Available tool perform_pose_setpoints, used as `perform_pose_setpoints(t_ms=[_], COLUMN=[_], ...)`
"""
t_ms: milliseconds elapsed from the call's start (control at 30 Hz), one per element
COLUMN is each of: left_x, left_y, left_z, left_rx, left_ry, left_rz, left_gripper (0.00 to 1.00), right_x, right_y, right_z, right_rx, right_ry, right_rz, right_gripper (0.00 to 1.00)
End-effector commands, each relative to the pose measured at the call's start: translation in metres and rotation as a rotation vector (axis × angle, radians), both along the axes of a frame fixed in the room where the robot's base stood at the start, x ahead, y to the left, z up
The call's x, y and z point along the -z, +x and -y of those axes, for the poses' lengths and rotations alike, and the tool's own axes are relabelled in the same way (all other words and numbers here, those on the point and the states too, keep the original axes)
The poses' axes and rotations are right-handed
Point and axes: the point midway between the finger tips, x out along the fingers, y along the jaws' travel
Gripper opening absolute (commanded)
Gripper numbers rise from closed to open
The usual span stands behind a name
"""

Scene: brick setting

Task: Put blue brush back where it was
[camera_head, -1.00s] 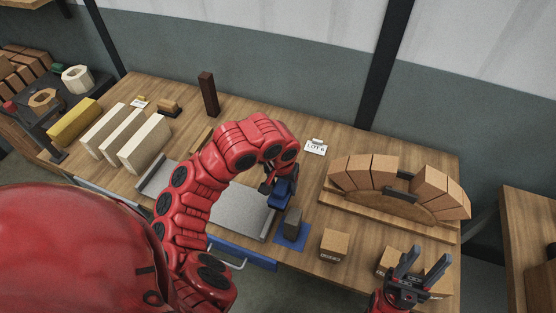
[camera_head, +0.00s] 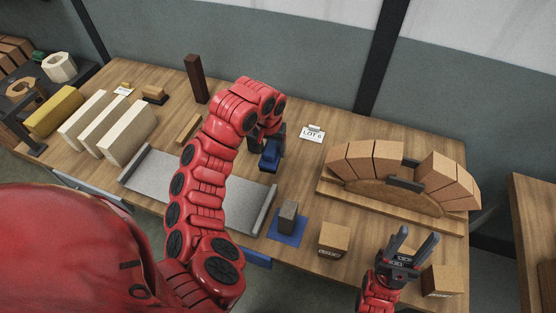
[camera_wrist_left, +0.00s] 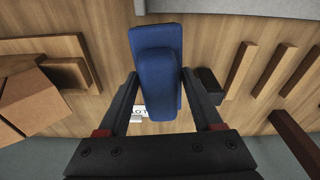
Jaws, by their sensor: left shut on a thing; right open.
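The blue brush (camera_head: 269,156) is held in my left gripper (camera_head: 272,145), above the table at the right end of the grey tray. In the left wrist view the blue brush (camera_wrist_left: 158,75) sits between the two fingers of my left gripper (camera_wrist_left: 160,105), which are shut on it. A blue mat (camera_head: 286,236) with a dark grey block (camera_head: 287,216) on it lies nearer the table's front edge. My right gripper (camera_head: 410,249) is open and empty at the front right, between two tan cubes.
The grey metal tray (camera_head: 158,178) lies mid-table. A brick arch (camera_head: 405,177) on a wooden form stands at the right. A LOT 6 card (camera_head: 312,133) lies behind. A tan cube (camera_head: 334,238) sits near the front. Cream bars (camera_head: 127,132) and a dark upright post (camera_head: 196,79) stand left.

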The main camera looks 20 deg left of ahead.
Motion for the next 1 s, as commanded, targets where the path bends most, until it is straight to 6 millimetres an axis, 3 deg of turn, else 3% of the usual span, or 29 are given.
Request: perform_pose_setpoints(t_ms=[100,300,667,1000], left_x=[-0.013,-0.012,-0.009,0.046], left_y=[0.025,0.049,0.062,0.061], left_z=[-0.004,-0.008,-0.002,-0.001], left_rx=[-0.011,0.021,0.085,0.088], left_ry=[-0.013,-0.007,0.002,0.003], left_rz=[-0.005,-0.018,-0.018,-0.023], left_gripper=[0.06,0.06,0.06,0.06], right_x=[-0.014,-0.026,-0.036,-0.058], right_y=[0.000,0.000,0.000,0.000], right_z=[0.000,0.000,0.000,0.000], right_rx=[0.000,0.000,0.000,0.000], right_ry=[0.000,0.000,0.000,0.000], right_rz=[0.000,0.000,0.000,0.000], right_gripper=[0.50,0.50,0.50,0.50])
